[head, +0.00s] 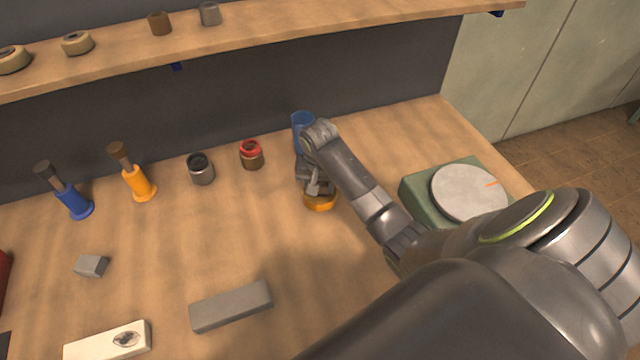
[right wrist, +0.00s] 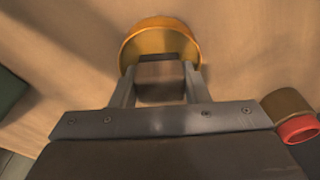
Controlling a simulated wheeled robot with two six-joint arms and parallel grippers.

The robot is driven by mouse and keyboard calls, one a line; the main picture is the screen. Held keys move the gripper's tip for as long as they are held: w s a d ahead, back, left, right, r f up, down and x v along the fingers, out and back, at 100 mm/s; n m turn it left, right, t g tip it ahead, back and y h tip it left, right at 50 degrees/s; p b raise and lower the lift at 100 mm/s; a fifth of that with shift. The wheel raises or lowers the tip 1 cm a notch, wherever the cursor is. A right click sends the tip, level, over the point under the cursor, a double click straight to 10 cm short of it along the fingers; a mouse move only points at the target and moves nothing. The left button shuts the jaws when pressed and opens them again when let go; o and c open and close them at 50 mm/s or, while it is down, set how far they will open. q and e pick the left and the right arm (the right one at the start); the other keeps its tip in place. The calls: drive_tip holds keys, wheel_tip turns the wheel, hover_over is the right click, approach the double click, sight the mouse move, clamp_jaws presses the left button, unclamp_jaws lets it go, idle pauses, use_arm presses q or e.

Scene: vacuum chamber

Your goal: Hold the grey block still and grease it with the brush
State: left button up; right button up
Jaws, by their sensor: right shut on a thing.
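A long grey block (head: 231,306) lies on the bench at the front, and a smaller grey block (head: 91,265) lies to its left. My right gripper (head: 316,187) is at an orange round pot (head: 320,202) on the bench. In the right wrist view, my right gripper (right wrist: 158,82) is shut on a brown squarish piece (right wrist: 160,80), which looks like the brush's handle, over the orange pot (right wrist: 160,38). The brush's bristles are hidden. Nothing grips either grey block. My left gripper is not in view.
A blue cup (head: 302,120), a red-rimmed jar (head: 251,155) and a grey jar (head: 201,169) stand at the back. Orange (head: 138,184) and blue (head: 73,201) upright holders are left. A green box with a round plate (head: 468,193) is right. The bench middle is clear.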

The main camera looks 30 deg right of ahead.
drive_tip(key=shift+s+f+p, duration=0.1)
drive_tip(key=shift+p, duration=0.4)
idle(1.8)
wheel_tip(320, 180, up, 7)
drive_tip(key=p, duration=0.9)
idle(0.7)
